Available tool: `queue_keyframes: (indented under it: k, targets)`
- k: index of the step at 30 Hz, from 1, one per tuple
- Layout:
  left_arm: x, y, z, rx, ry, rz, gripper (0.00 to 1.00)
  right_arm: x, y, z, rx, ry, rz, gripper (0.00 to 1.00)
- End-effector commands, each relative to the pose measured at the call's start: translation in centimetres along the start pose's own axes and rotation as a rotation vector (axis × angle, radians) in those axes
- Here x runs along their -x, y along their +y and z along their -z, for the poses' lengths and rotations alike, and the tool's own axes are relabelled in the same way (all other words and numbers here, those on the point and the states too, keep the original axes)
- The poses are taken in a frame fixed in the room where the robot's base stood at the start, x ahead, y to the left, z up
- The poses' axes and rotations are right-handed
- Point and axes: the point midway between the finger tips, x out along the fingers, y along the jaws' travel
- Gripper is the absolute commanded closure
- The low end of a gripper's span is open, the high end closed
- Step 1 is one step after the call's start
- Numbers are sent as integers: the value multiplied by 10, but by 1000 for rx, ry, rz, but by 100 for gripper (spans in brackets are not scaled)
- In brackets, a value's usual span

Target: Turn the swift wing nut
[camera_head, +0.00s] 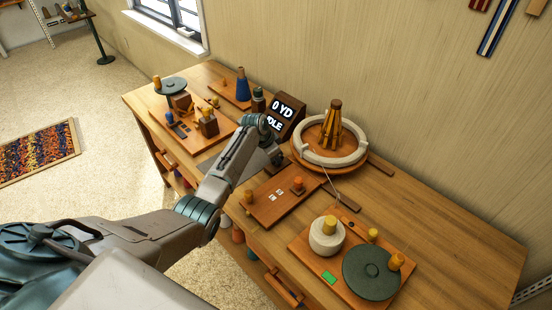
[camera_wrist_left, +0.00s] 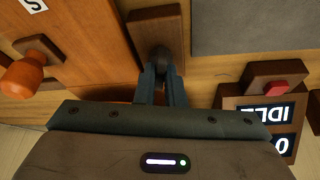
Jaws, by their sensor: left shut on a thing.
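My left gripper (camera_wrist_left: 163,72) is shut on a small dark piece, which looks like the swift wing nut (camera_wrist_left: 160,54), at a brown wooden block (camera_wrist_left: 153,24). The fingers hide most of the nut, so its angle cannot be told. In the head view my left gripper (camera_head: 277,159) is low between the display and the orange board, left of the swift. The nut cannot be made out there. The swift (camera_head: 331,126) has wooden slats and a pale ring (camera_head: 299,150) around it. My right gripper is in neither view.
The display (camera_head: 283,112) reads "0 YD" and "IDLE". A red button (camera_wrist_left: 276,92) is beside it. An orange board (camera_head: 262,205) with knobs lies in front of the gripper. A winder board with a green disc (camera_head: 371,273) is at the near right. The bench's right end is clear.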

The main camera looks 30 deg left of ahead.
Motion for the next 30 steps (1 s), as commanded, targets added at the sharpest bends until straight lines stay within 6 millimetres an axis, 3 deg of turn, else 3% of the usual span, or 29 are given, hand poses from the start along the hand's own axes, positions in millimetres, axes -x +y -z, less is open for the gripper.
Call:
queue_keyframes:
  k: [22, 30]
  targets:
    - [-4, -6, 2, -656, 2, -268, 100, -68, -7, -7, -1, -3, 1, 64]
    - [-4, -7, 3, -891, 2, -363, 100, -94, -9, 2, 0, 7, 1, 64]
